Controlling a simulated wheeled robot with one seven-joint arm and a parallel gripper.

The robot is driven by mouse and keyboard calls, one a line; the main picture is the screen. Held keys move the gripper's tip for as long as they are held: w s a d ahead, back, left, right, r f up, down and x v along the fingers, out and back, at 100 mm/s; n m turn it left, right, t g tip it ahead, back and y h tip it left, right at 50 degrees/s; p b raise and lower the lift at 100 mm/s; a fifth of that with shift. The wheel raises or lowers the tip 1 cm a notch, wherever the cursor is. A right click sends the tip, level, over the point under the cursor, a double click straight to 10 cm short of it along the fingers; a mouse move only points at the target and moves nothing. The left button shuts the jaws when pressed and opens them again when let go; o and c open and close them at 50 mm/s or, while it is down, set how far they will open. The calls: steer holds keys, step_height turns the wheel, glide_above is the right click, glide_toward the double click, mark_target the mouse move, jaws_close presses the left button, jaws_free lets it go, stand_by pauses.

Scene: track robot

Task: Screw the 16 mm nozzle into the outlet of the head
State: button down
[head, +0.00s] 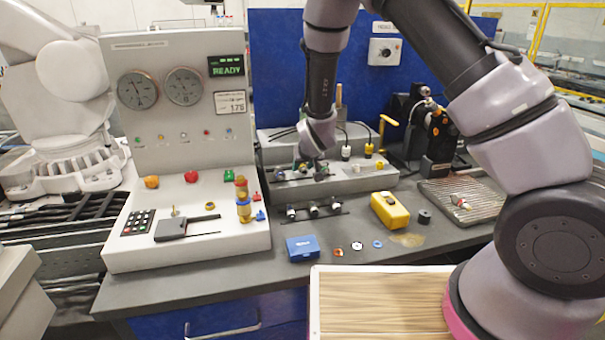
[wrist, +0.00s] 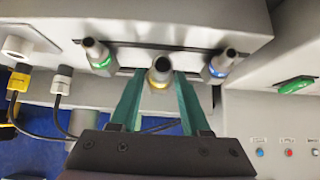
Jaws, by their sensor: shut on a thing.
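In the wrist view my gripper (wrist: 160,82) has its green fingers closed on a metal nozzle with a yellow ring (wrist: 160,72). A nozzle with a green ring (wrist: 97,54) stands to its left and one with a blue ring (wrist: 221,63) to its right, both along the grey block's edge. In the head view my gripper (head: 309,168) reaches down at the front of the grey block (head: 365,182), and its fingers are hard to make out. No size marking is readable. I cannot tell which part is the head or where its outlet is.
A grey console (head: 185,235) with gauges stands left of my gripper. In front lies a dark rack (head: 330,211) with several fittings. A yellow case (head: 390,210), a blue box (head: 302,248) and a ribbed tray (head: 480,208) stand on the bench. Cables run behind the block.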

mark_target(303, 165)
steer(key=shift+r, duration=2.55)
